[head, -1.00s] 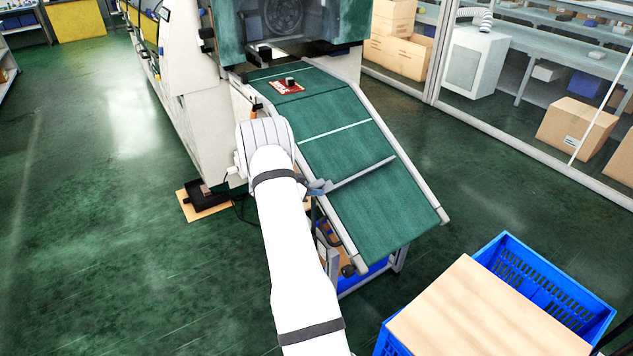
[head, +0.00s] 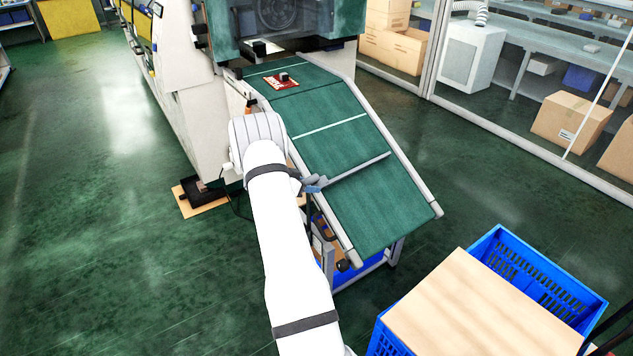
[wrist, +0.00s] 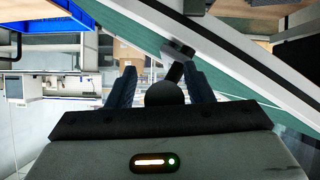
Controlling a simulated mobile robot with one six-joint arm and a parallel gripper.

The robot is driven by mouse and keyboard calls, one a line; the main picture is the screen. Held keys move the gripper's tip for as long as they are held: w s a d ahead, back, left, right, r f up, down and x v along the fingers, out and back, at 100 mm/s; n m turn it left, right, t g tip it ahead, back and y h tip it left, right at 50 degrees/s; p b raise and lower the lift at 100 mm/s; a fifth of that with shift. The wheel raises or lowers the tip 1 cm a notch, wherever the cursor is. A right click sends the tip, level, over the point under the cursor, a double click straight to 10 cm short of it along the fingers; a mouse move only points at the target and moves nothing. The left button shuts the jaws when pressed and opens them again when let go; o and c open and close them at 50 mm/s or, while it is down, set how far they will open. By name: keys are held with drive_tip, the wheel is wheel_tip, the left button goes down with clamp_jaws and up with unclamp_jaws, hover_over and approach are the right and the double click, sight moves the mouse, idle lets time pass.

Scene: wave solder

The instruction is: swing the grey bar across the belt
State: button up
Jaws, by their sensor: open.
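The grey bar (head: 355,171) lies over the sloping green belt (head: 380,210) in the head view. It runs from a blue-grey bracket (head: 313,186) at the belt's left rail towards the right rail, its far end close to that rail. In the wrist view my gripper (wrist: 158,70) is open, with one dark blue finger on each side of a black ball knob (wrist: 165,94). Contact with the knob cannot be told. A short stem leads from the knob to a dark grey disc (wrist: 178,49). In the head view my arm hides the gripper.
A red board (head: 281,82) with a black part lies at the belt's upper end, below the machine (head: 285,20). A blue crate (head: 545,275) and a wooden board (head: 455,305) stand at lower right. The floor to the left is clear.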

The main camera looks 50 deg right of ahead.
drive_tip(key=v, duration=0.7)
drive_tip(key=shift+a+r+b, duration=0.2)
drive_tip(key=shift+a+b, duration=0.15)
drive_tip(key=shift+w, duration=0.15)
